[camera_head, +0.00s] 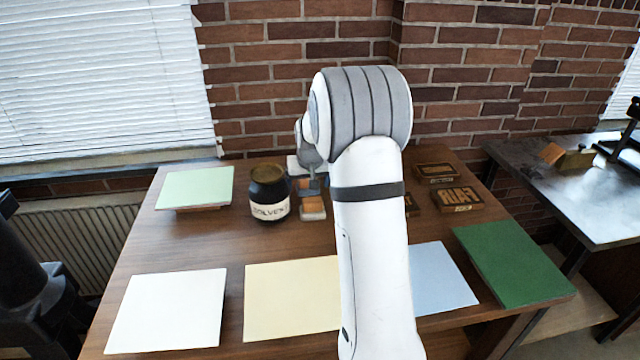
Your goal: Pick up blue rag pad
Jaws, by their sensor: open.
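My gripper (312,184) points down over the back middle of the wooden table, just right of the dark jar. It is open, small in the picture and partly covered by my own arm. Small bluish and orange patches show close around its fingers. I cannot tell which of them belong to the blue rag pad, or whether the fingers touch it. A small block with an orange-brown top and a pale front (313,209) lies just in front of the gripper.
The solvent jar (269,194) stands close left of the gripper. Letter blocks (457,199) lie at the back right. Pale green (195,187), white (168,310), cream (290,300), light blue (441,278) and dark green (512,263) sheets or boards surround the clear table middle (220,240).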

